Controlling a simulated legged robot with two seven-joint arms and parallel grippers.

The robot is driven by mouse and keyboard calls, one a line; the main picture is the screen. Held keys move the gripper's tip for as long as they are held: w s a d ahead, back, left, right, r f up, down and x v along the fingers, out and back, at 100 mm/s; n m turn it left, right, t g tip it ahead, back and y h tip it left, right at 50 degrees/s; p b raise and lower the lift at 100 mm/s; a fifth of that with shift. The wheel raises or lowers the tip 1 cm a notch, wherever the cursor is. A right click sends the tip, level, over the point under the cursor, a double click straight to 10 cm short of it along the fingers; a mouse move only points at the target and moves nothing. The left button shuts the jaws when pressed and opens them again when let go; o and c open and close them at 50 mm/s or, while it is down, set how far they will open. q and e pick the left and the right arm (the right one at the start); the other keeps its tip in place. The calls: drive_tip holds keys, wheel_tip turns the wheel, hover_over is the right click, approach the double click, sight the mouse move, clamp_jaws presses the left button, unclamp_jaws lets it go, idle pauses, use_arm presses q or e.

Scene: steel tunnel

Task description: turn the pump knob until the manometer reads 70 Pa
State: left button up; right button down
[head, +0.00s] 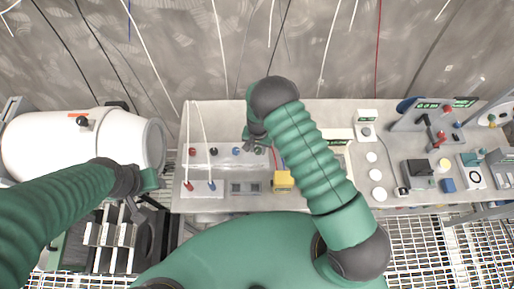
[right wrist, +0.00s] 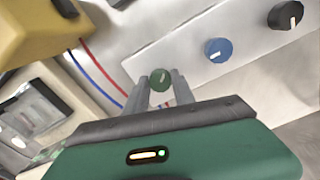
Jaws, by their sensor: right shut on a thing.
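My right gripper (right wrist: 160,92) is shut on a small round green knob (right wrist: 160,79) with a pale pointer mark, on a light panel. In the head view the right gripper (head: 258,147) is at the right end of a row of knobs, and its own arm covers much of that spot. A blue knob (right wrist: 217,50) and a black knob (right wrist: 285,16) are farther along the same panel. No manometer reading is legible. My left gripper (head: 135,206) hangs beside the white tank at the left, its fingers too small to judge.
A yellow device (head: 283,181) stands on the bench just right of the right gripper, with red and blue lines near it. A white tank (head: 70,143) is at the left. Several instruments crowd the bench's right end, including a small white box with a green display (head: 366,118).

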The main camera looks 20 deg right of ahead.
sight(258, 148)
drive_tip(key=shift+w+d+r, duration=0.15)
drive_tip(key=shift+w, duration=0.1)
use_arm(q)
drive_tip(key=shift+d, duration=0.35)
drive_tip(key=shift+a, duration=0.2)
use_arm(e)
drive_tip(key=shift+w, duration=0.1)
drive_tip(key=shift+r, duration=0.1)
drive_tip(key=c, duration=1.4)
unclamp_jaws()
use_arm(q)
drive_tip(key=shift+w+d, duration=0.1)
drive_tip(key=shift+d, duration=0.1)
use_arm(e)
drive_tip(key=o, duration=0.3)
drive_tip(key=shift+o, duration=0.2)
drive_tip(key=shift+r, duration=0.15)
use_arm(q)
drive_tip(key=b+x, duration=0.3)
drive_tip(key=shift+s+a+f, duration=0.1)
drive_tip(key=shift+s+f, duration=0.15)
drive_tip(key=shift+s, duration=0.2)
use_arm(e)
wheel_tip(258, 148, up, 16)
